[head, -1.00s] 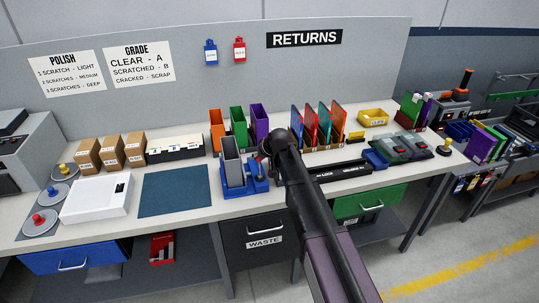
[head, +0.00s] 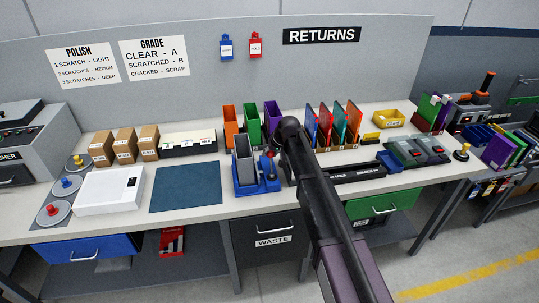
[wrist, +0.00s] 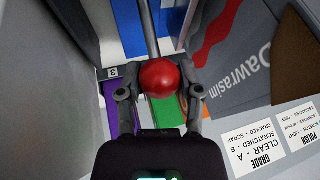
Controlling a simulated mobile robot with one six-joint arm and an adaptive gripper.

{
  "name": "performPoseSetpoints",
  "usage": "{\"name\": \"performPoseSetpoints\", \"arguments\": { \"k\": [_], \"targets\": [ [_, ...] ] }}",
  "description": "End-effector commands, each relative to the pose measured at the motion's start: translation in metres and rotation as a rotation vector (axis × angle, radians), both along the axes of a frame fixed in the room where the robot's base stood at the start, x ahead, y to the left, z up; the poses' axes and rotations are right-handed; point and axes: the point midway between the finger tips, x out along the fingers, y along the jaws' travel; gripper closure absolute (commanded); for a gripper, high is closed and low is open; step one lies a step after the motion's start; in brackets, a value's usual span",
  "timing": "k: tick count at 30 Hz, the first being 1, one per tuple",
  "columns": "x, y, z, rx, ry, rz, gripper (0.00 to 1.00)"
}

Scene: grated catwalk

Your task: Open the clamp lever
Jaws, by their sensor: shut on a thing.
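The clamp is a blue fixture (head: 245,189) on the bench, holding a grey upright case (head: 243,163). Its lever has a red ball knob (head: 271,154), just left of my dark arm end. In the wrist view the red knob (wrist: 159,77) sits between the two fingers of my gripper (wrist: 160,92), which is shut on it. A grey metal lever rod (wrist: 149,30) runs from the knob toward the top of that view. The lever's pivot is hard to make out, and my arm hides part of the bench behind the clamp.
Orange, green and purple bins (head: 252,124) stand behind the clamp. A rack of coloured cases (head: 334,125) is to the right, beyond my arm. A blue mat (head: 186,188) lies clear to the left. A black bar fixture (head: 352,172) lies on the right.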

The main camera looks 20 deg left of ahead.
Motion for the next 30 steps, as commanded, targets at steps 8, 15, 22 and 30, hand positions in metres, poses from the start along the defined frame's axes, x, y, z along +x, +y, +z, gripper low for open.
{"name": "performPoseSetpoints", "arguments": {
  "k": [8,15,22,30],
  "targets": [
    [0.0021,0.0031,-0.0007,-0.004,-0.007,0.001,1.00],
    [0.0009,0.0049,-0.0007,-0.003,-0.006,0.004,1.00],
    [-0.0003,0.0059,-0.0007,-0.002,-0.005,0.005,0.19],
    [-0.0012,0.0068,-0.0006,-0.002,-0.003,0.007,0.19]
  ]
}}
